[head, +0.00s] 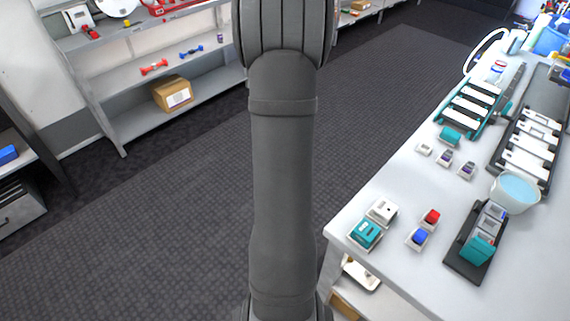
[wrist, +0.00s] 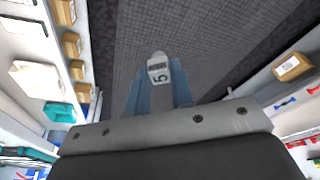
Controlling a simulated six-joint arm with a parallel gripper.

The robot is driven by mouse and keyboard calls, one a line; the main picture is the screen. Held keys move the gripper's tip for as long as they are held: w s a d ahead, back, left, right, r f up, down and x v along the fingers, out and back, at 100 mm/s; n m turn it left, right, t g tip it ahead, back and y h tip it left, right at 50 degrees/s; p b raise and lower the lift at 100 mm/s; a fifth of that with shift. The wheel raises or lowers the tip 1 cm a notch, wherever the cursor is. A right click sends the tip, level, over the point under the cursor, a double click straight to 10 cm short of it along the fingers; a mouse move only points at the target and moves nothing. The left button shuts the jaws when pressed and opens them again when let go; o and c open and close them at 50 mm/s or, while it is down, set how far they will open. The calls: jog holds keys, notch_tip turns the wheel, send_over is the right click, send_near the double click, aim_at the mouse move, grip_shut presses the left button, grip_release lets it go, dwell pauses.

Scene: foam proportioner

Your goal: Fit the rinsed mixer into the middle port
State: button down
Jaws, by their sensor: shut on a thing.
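My gripper (wrist: 158,80) shows in the wrist view, its two blue-grey fingers closed on a small pale grey-white piece (wrist: 158,68). The piece has a dark slot-like marking and the figure 5. It is held over the dark floor, clear of any table. I cannot tell from its look alone if it is the rinsed mixer. In the head view my gripper is out of sight. A black-based unit (head: 460,258) stands on the white table, with a teal block (head: 478,250) at its front end and grey parts (head: 490,218) behind it. Its middle port is too small to make out.
A bowl of blue water (head: 516,190) stands right behind the unit. Small blocks with red (head: 431,216) and blue (head: 419,237) tops, a white block (head: 382,211) and a teal block (head: 366,233) sit left. Racks (head: 468,108) stand farther back. A shelf (head: 150,60) is across the floor.

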jog(key=d+r+m, duration=0.2)
jog(key=d+r, duration=0.5)
jog(key=d, duration=0.3)
jog(key=s+d+r+m, duration=0.1)
jog(key=s+d, duration=0.3)
jog(key=d, duration=0.4)
jog(key=s+d+r+m, duration=0.15)
jog(key=s+d, duration=0.25)
jog(key=d, duration=0.4)
jog(key=shift+s+d+m+g+h, duration=0.15)
jog(key=shift+s+d+m+h, duration=0.15)
jog(key=shift+s+d, duration=3.65)
jog(key=shift+s+d+m+g+h, duration=0.1)
jog(key=shift+s+d+m+h, duration=0.25)
jog(key=shift+s+d, duration=3.6)
jog(key=shift+s+d+m+g+h, duration=0.15)
jog(key=shift+s+d+m, duration=0.25)
jog(key=shift+s+d, duration=3.55)
jog(key=s+a, duration=0.3)
jog(key=shift+s+a+f, duration=0.15)
jog(key=shift+a, duration=0.1)
jog(key=shift+f, duration=0.95)
